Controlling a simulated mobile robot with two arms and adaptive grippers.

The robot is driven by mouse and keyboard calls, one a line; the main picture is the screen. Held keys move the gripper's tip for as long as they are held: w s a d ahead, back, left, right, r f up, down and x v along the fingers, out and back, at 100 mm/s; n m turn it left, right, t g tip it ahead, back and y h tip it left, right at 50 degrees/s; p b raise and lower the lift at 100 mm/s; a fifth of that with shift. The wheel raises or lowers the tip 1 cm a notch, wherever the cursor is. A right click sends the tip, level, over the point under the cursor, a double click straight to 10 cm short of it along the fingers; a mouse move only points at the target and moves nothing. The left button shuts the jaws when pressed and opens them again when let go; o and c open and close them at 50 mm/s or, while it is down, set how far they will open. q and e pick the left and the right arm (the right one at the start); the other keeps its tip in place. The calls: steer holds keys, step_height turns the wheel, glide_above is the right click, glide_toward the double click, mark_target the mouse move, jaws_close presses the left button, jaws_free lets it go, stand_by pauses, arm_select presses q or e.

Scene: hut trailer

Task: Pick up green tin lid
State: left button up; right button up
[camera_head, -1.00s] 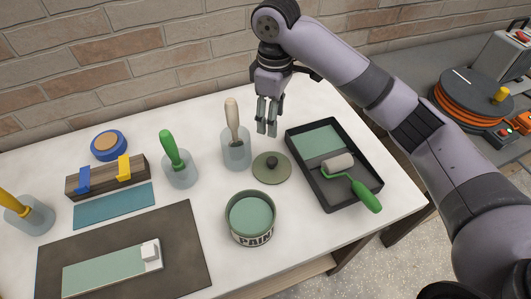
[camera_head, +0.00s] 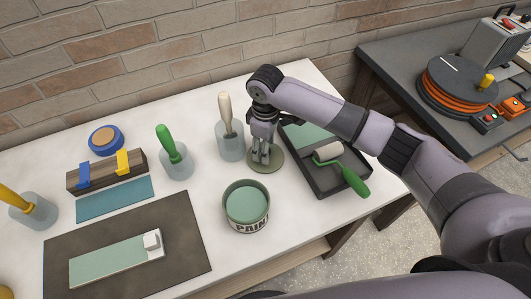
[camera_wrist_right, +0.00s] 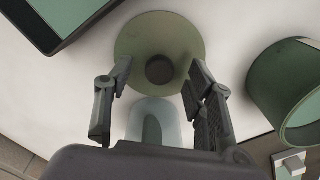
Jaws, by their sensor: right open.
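The green tin lid (camera_head: 270,164) lies flat on the white table, a round disc with a dark knob in its middle. In the right wrist view the lid (camera_wrist_right: 140,38) and its dark knob (camera_wrist_right: 159,69) show ahead of the fingers. My right gripper (camera_head: 261,160) is open, pointing down at the lid. In the wrist view its fingers (camera_wrist_right: 155,100) stand apart on either side of the knob, with nothing held. Whether they touch the lid cannot be told. My left gripper is not in view.
The open paint tin (camera_head: 247,212) stands just in front of the lid. A jar with a wooden-handled brush (camera_head: 230,140) is close on the left. A black paint tray (camera_head: 321,187) with a green-handled roller (camera_head: 354,179) is close on the right. A brick wall runs behind.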

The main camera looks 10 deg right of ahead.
steer(key=shift+f, duration=1.25)
steer(key=shift+c, duration=0.6)
steer(key=c, duration=1.1)
